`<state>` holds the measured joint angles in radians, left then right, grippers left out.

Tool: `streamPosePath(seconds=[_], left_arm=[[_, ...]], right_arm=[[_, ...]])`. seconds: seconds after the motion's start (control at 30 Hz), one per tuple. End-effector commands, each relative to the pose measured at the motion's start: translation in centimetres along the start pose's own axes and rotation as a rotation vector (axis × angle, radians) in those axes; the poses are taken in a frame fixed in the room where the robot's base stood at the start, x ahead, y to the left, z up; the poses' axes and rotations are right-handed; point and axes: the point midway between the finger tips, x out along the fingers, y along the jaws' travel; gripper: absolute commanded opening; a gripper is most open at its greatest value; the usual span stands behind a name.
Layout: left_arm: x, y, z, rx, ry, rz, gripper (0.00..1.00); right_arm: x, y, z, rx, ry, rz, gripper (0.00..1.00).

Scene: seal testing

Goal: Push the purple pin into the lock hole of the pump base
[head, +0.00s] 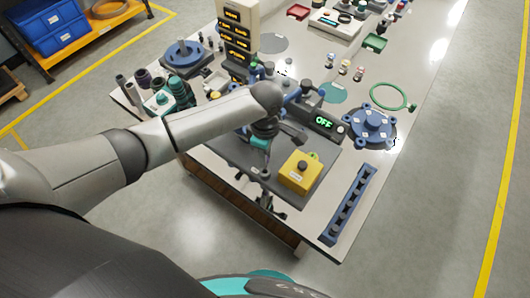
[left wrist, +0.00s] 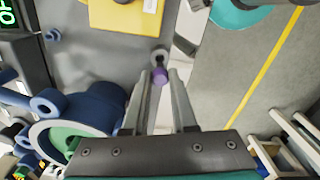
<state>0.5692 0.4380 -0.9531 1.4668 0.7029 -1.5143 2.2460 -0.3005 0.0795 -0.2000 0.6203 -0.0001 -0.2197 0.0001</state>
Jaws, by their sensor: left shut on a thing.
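My left gripper (head: 265,178) points down near the front edge of the work table. In the left wrist view its two fingers (left wrist: 160,82) are shut on the purple pin (left wrist: 159,76), whose purple end shows between the fingertips. A grey round part (left wrist: 159,56) sits just beyond the purple end. I cannot tell whether it belongs to the pin. The blue pump base (left wrist: 88,118), with a green inside, lies left of the fingers, apart from the pin. In the head view it is mostly hidden behind my arm. Its lock hole is not clearly visible. My right gripper is not in view.
A yellow button box (head: 300,173) stands on the grey mat right of the gripper. A blue slotted rack (head: 350,205) and a blue round flange (head: 370,126) are farther right. The floor lies beyond the front edge.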

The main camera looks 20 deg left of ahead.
Motion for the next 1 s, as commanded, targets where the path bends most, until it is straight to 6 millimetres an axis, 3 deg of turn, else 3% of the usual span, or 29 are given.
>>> streamPosePath(seconds=[0.47,1.0], left_arm=[[0.1,0.0,0.0,0.0,0.0,0.0,0.0],[1.8,0.0,0.0,0.0,-0.001,-0.001,0.0]], right_arm=[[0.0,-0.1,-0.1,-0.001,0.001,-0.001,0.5],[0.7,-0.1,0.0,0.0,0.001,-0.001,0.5]])
